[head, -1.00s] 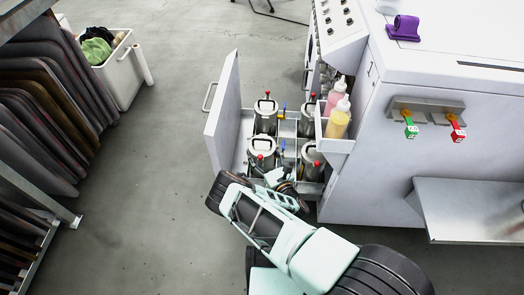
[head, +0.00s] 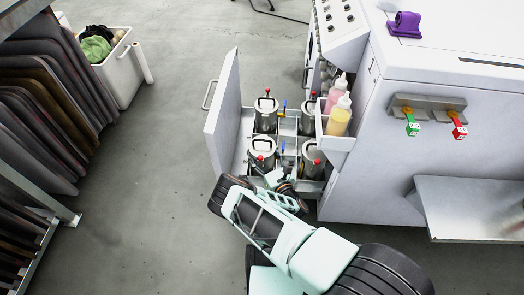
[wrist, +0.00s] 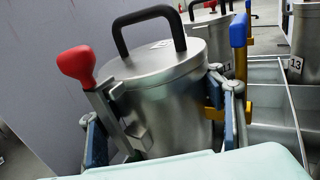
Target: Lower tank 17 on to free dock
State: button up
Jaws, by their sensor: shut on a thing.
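A steel tank (wrist: 163,85) with a black handle and a red-knobbed lever fills the middle of the wrist view; the number on its lid is too small to read. My gripper (wrist: 165,135) is shut on it, with blue-padded fingers on both sides. In the head view this tank (head: 262,148) stands upright at the front left of the open drawer, and my gripper (head: 268,178) reaches it from the front. Its base is hidden, so I cannot tell whether it touches the drawer floor. An empty divided bay (wrist: 262,112) shows to its right in the wrist view.
Tank 11 (wrist: 220,35) stands close behind, and tank 13 (wrist: 303,42) is to the right. A blue-and-yellow lever (wrist: 239,60) rises beside the held tank. The drawer's tall front panel (head: 222,115) is at left. Bottles (head: 338,112) sit in a bin at right.

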jog(key=shift+w+a+r, duration=0.1)
jog(key=shift+r, duration=0.15)
